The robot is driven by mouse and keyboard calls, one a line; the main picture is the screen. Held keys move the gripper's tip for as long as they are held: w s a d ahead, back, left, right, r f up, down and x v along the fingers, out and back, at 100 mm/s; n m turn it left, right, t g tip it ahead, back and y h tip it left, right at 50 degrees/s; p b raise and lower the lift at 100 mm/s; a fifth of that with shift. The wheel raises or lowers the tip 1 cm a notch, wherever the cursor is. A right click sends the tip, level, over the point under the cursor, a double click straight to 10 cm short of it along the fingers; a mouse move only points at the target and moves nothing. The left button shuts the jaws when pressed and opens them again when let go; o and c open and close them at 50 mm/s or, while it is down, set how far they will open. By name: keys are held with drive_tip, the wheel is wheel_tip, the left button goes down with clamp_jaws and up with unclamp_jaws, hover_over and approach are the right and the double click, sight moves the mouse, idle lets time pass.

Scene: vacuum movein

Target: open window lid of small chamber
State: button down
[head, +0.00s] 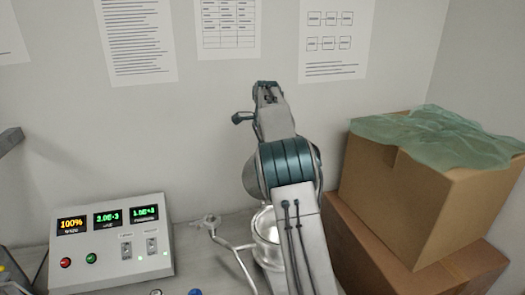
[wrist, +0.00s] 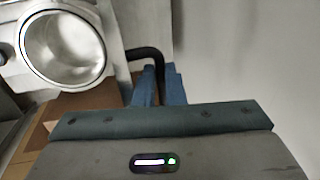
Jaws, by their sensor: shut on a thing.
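In the wrist view, the small chamber's round window (wrist: 64,47) shows at the upper left as a bright metal ring around a pale, shiny interior. I cannot tell whether the lid is open or closed. A black curved handle (wrist: 146,53) runs out to the right of the ring and bends down between my fingers. My gripper (wrist: 160,84) has blue fingers and is shut on this handle, to the right of and slightly below the ring. In the head view, part of the metal chamber (head: 267,224) shows behind my arm. My gripper is hidden there.
A control box (head: 112,243) with lit displays stands at the left. Stacked cardboard boxes (head: 424,203) with a green translucent sheet (head: 435,136) on top stand close at the right. A thin metal pipe (head: 233,250) lies left of my arm. The wall is behind.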

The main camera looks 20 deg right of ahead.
drive_tip(key=shift+f, duration=0.2)
drive_tip(key=c, duration=1.6)
unclamp_jaws()
drive_tip(key=shift+o, duration=0.5)
drive_tip(key=shift+w, duration=0.2)
drive_tip(key=shift+r, duration=0.15)
wheel_tip(320, 180, up, 13)
drive_tip(key=s, duration=0.3)
drive_tip(key=shift+r, duration=0.2)
